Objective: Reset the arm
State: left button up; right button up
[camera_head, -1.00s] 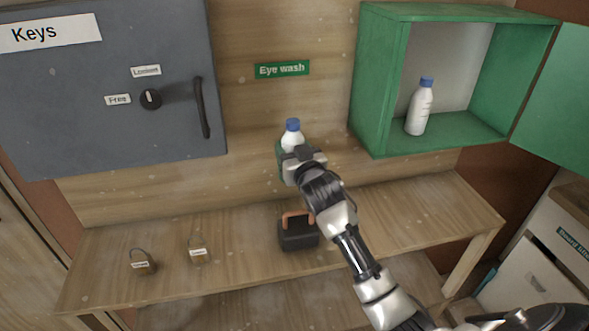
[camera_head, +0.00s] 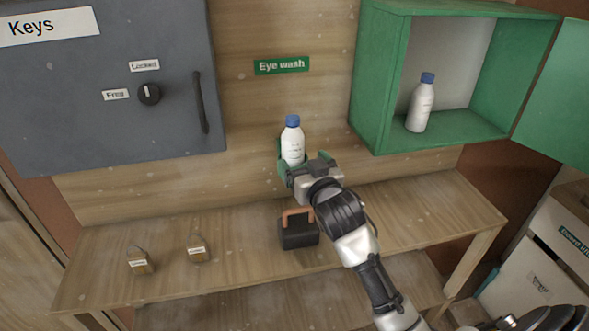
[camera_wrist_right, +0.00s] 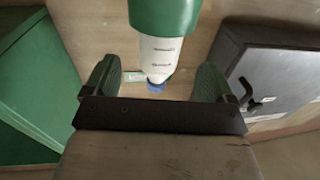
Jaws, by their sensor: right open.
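My right gripper (camera_head: 303,171) is open just in front of and below a white bottle with a blue cap (camera_head: 292,142). The bottle stands upright in a green wall holder (camera_wrist_right: 164,14) beneath the eye wash sign (camera_head: 281,65). In the head view the gripper hides most of the holder. My left gripper is not in view.
A wooden bench (camera_head: 225,265) below carries a black box with an orange handle (camera_head: 298,233) and two padlocks (camera_head: 139,260) (camera_head: 198,247). A grey key cabinet (camera_head: 100,120) hangs left. An open green cabinet (camera_head: 378,90) at right holds another bottle (camera_head: 420,105).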

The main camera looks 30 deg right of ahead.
jog(key=s+a+f+n+g+y, duration=0.1)
jog(key=s+a+f+g, duration=0.2)
jog(key=s+f+g, duration=0.55)
jog(key=s+a+f+n+g, duration=0.1)
jog(key=s+a+f, duration=0.35)
jog(key=s, duration=0.85)
jog(key=s+a+f+n+g+y, duration=0.1)
jog(key=s+f+g, duration=0.4)
jog(key=s+f, duration=0.45)
notch_tip(320, 180, down, 23)
jog(key=g, duration=0.1)
jog(key=s+d+f+g, duration=0.1)
jog(key=s+d+f, duration=0.1)
jog(key=s+f, duration=1.5)
jog(key=shift+d+f+n, duration=0.3)
jog(key=shift+f, duration=0.4)
jog(key=shift+g, duration=0.25)
